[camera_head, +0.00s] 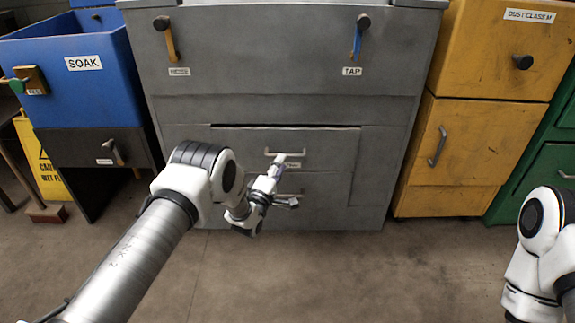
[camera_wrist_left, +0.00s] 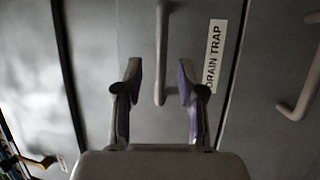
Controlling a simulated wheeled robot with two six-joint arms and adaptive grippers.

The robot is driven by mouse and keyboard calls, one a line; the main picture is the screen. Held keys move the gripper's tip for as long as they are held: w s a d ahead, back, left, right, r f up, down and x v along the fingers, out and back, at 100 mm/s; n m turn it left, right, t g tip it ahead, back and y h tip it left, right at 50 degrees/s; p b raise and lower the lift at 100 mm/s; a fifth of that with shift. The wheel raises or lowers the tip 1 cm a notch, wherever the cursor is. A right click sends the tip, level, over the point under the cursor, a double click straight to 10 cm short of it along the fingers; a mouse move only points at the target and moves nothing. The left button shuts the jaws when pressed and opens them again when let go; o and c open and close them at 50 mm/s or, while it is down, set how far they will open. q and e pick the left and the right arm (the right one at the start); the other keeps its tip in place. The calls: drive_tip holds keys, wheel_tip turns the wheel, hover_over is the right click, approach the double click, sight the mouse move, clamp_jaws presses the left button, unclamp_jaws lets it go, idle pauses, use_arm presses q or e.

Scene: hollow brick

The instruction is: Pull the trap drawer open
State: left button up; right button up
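The trap drawer (camera_head: 235,142) is a grey front low in the grey cabinet and looks closed, with a dark line along its top edge. Its bar handle (camera_head: 285,154) stands above a small label, which reads "DRAIN TRAP" (camera_wrist_left: 214,57) in the left wrist view. My left gripper (camera_head: 276,172) is in front of the drawer. In the left wrist view its two fingers (camera_wrist_left: 158,82) are spread, one on each side of the drawer's handle (camera_wrist_left: 161,45), with gaps on both sides. My right gripper is out of view.
A lower handle (camera_wrist_left: 300,92) sits beyond the label. Above are the "TAP" handle (camera_head: 357,38) and another hanging handle (camera_head: 167,40). A blue "SOAK" bin (camera_head: 80,85) stands left, yellow cabinets (camera_head: 480,110) right. The floor in front is clear.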

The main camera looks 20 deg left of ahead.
use_arm(q)
drive_tip(key=b+x, duration=0.1)
drive_tip(key=x, duration=0.3)
drive_tip(key=shift+w+b, duration=0.35)
clamp_jaws()
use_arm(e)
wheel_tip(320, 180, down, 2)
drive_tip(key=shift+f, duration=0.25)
use_arm(q)
drive_tip(key=shift+s, duration=0.15)
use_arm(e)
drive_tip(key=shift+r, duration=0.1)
